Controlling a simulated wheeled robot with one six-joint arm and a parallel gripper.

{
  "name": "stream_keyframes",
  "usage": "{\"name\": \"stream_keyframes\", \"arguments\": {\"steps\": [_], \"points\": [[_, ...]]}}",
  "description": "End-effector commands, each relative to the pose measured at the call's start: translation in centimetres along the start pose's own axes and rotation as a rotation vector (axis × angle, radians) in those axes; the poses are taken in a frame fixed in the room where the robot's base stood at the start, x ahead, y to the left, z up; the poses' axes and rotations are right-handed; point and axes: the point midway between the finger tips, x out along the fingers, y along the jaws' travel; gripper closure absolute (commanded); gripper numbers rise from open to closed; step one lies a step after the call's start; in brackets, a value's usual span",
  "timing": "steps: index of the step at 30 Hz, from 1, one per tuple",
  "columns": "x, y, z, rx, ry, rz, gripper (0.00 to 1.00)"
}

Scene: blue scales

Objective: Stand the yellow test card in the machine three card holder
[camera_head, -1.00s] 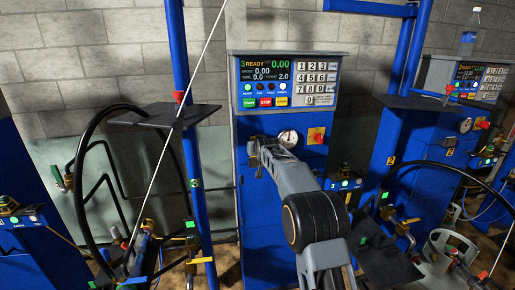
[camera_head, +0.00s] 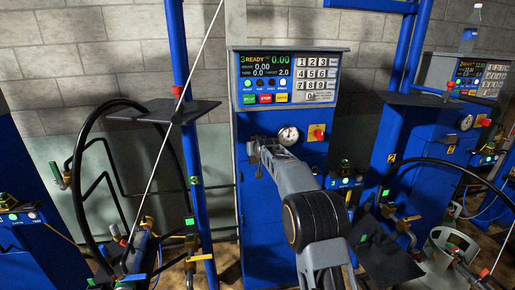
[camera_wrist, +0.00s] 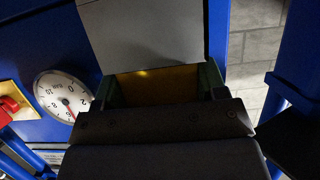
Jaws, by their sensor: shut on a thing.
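My gripper (camera_head: 258,150) is in front of the blue machine three (camera_head: 268,225), left of its dial gauge and below its control panel. In the wrist view my gripper (camera_wrist: 160,92) is shut on a dark yellow flat thing, which looks like the yellow test card (camera_wrist: 158,86). Green edges flank it on both sides, and a grey panel stands directly beyond it. In the head view the card is hidden or too small to make out. I cannot pick out the card holder in either view.
The control panel (camera_head: 290,80) reads "3 READY". The gauge (camera_head: 288,135) and red switch (camera_head: 316,132) sit close to my gripper's right. A blue post (camera_head: 187,130) with a dark shelf (camera_head: 155,113) stands left. Machine two (camera_head: 415,165) stands right.

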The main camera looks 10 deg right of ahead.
Motion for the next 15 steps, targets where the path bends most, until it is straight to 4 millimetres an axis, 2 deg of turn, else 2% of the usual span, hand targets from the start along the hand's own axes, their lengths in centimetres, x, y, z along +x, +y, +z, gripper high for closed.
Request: {"name": "stream_keyframes", "arguments": {"steps": [11,12,15], "points": [[0.14,0.00,0.35,0.000,-0.002,0.000,0.61],[0.15,0.00,0.37,0.000,-0.003,0.000,0.34],[0.16,0.00,0.41,0.000,-0.003,0.000,0.24]]}}
